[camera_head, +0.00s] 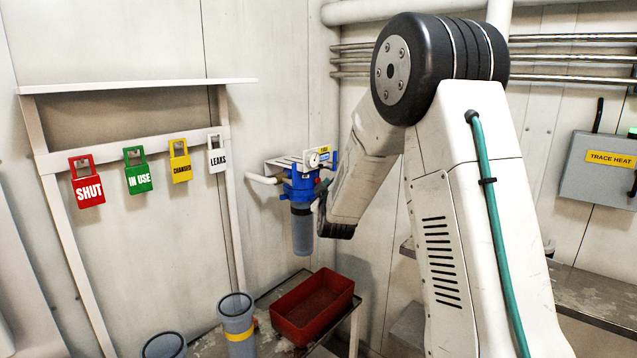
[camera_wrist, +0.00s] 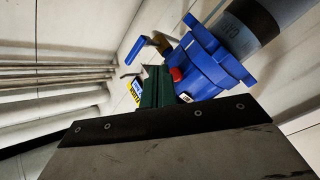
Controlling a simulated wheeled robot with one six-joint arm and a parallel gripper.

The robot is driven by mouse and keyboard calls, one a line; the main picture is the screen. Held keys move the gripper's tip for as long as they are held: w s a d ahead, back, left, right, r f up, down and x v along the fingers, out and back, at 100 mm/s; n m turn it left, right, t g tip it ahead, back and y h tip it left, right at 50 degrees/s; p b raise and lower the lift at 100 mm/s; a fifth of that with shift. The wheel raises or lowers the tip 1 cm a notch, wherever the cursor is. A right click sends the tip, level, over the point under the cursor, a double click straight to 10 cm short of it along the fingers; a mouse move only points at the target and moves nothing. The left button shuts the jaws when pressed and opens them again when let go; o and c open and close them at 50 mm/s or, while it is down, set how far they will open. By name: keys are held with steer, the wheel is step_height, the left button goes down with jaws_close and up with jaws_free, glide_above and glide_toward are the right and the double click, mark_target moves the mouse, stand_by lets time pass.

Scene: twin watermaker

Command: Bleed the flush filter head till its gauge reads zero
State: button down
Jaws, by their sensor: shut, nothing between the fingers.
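The flush filter head (camera_head: 298,188) is a blue housing on a wall bracket, with a grey bowl (camera_head: 302,232) hanging below. A small white round gauge (camera_head: 314,160) sits at its top; its needle is too small to read. In the wrist view the blue head (camera_wrist: 207,68) fills the upper middle, with a red button (camera_wrist: 177,74) on its side. My gripper (camera_wrist: 156,72) has dark green fingers, shut and empty, with their tips close beside the red button. I cannot tell whether they touch it. The gauge face is not visible in the wrist view.
A blue lever handle (camera_wrist: 135,49) and a yellow label (camera_wrist: 134,93) are near the fingers. A red bin (camera_head: 312,308) and a grey cylinder (camera_head: 237,322) stand below. Coloured tags, including a red SHUT tag (camera_head: 87,183), hang on the left rack. Pipes (camera_head: 350,60) run behind my arm.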

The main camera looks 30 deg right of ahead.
steer(key=shift+w, duration=0.15)
steer(key=shift+w+a, duration=0.15)
steer(key=shift+w, duration=0.1)
steer(key=shift+w+a, duration=0.15)
steer(key=shift+w, duration=0.3)
stand_by(0.7)
steer(key=shift+s, duration=0.1)
stand_by(2.7)
steer(key=shift+s+d, duration=0.3)
steer(key=shift+s, duration=0.45)
steer(key=s, duration=0.1)
steer(key=s+d, duration=0.1)
steer(key=s, duration=0.2)
steer(key=shift+s+d, duration=0.35)
steer(key=shift+f, duration=0.1)
